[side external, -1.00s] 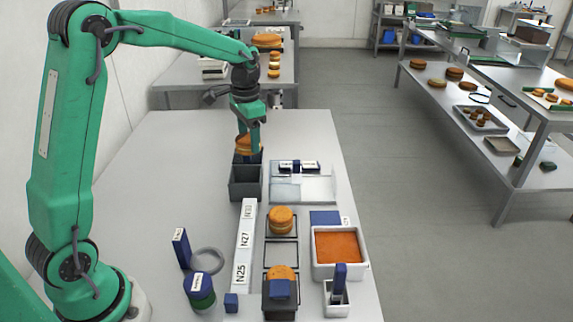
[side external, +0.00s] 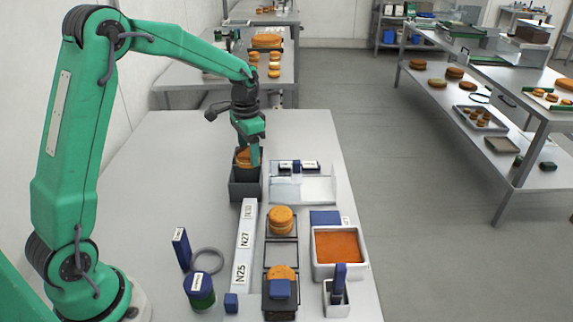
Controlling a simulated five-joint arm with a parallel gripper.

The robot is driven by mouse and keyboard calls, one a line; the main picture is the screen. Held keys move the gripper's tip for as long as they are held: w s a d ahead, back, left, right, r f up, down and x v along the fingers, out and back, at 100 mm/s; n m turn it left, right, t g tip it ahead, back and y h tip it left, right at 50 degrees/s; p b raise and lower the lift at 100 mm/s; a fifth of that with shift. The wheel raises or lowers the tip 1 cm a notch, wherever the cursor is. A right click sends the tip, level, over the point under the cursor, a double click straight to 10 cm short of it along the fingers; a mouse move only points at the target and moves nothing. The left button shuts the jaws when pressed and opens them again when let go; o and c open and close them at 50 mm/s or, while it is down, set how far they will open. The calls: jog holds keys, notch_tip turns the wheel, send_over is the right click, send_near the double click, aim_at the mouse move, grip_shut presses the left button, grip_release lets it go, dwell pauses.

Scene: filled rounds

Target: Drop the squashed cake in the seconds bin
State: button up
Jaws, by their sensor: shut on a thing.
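My gripper (side external: 248,158) points down over the dark grey open-topped bin (side external: 245,190) on the white table. It is shut on a round orange-brown cake (side external: 242,157), which sits at the bin's mouth, partly hidden by the finger in front. How squashed this cake is cannot be told at this size. I cannot tell whether it touches the bin's wall or floor.
A stacked cake (side external: 281,219) and another cake (side external: 281,273) stand on a black wire rack. A white tub of orange filling (side external: 338,246) is at right. A pale tray (side external: 303,188) lies right of the bin. A numbered white strip (side external: 243,243) runs forward.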

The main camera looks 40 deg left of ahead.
jog(key=shift+f, duration=0.65)
jog(key=o, duration=0.8)
jog(key=shift+r, duration=0.1)
notch_tip(320, 180, up, 7)
jog(key=shift+r, duration=0.3)
